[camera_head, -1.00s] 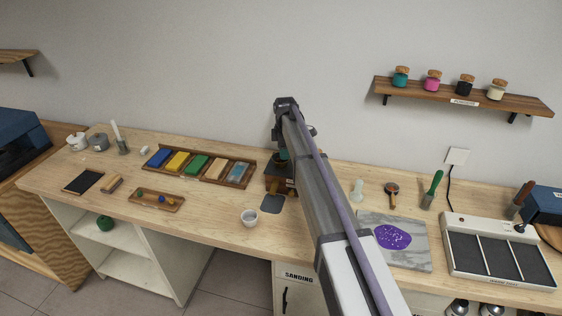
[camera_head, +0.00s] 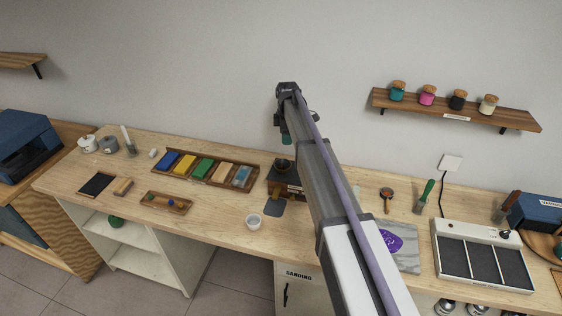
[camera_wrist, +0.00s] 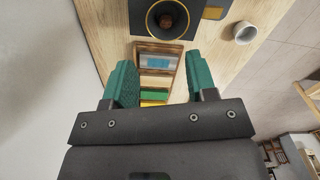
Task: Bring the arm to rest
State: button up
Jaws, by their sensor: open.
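My arm reaches forward over the wooden workbench (camera_head: 120,205) in the head view. My gripper (camera_head: 286,138) hangs near the wall, above a dark machine with a round cup (camera_head: 284,165) and a wooden base. In the wrist view my gripper (camera_wrist: 160,85) shows two green fingers set wide apart with nothing between them. The dark machine (camera_wrist: 166,18) lies ahead of the fingers in that view, apart from them. Part of the bench and the grey slab behind my arm are hidden in the head view.
A wooden tray of coloured blocks (camera_head: 250,189) and a small white cup (camera_head: 253,222) stand left of my arm. To the right are a grey slab with a purple patch (camera_head: 408,262), a white sectioned tray (camera_head: 440,270) and a wall shelf (camera_head: 480,118) with several jars.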

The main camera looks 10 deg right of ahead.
jog(key=s+f+m+b, duration=0.4)
jog(key=s+m, duration=0.1)
jog(key=s, duration=0.8)
jog(key=s+f+m+b, duration=0.4)
jog(key=s+m, duration=0.2)
jog(key=s, duration=0.8)
jog(key=s+f+m+b, duration=0.4)
jog(key=s+m, duration=0.1)
jog(key=s, duration=0.8)
jog(key=shift+s, duration=0.25)
